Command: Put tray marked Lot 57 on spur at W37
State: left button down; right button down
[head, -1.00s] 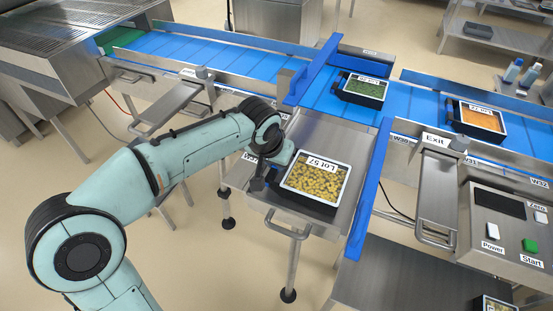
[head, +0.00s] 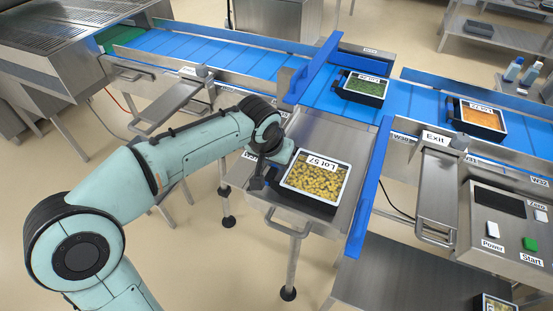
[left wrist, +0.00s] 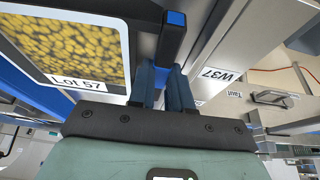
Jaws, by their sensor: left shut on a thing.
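The tray marked Lot 57 (head: 315,180) is a black tray with yellow-brown contents under a clear lid. My left gripper (head: 262,178) is at the tray's left side. In the left wrist view, its two fingers (left wrist: 168,88) are shut on a dark handle at the edge of the Lot 57 tray (left wrist: 70,45). A W37 label (left wrist: 221,75) is on the steel edge close beside the fingers. My right gripper is not in view.
A blue conveyor belt (head: 235,63) runs behind the spur. It carries a tray with green contents (head: 364,87) and one with orange contents (head: 478,117). A blue guide rail (head: 370,190) borders the spur on the right. A control panel (head: 507,230) stands at the far right.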

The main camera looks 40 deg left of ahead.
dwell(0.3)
pick_arm(q)
jog(key=c, duration=1)
grip_release()
jog(key=c, duration=0.3)
jog(key=shift+r, duration=0.15)
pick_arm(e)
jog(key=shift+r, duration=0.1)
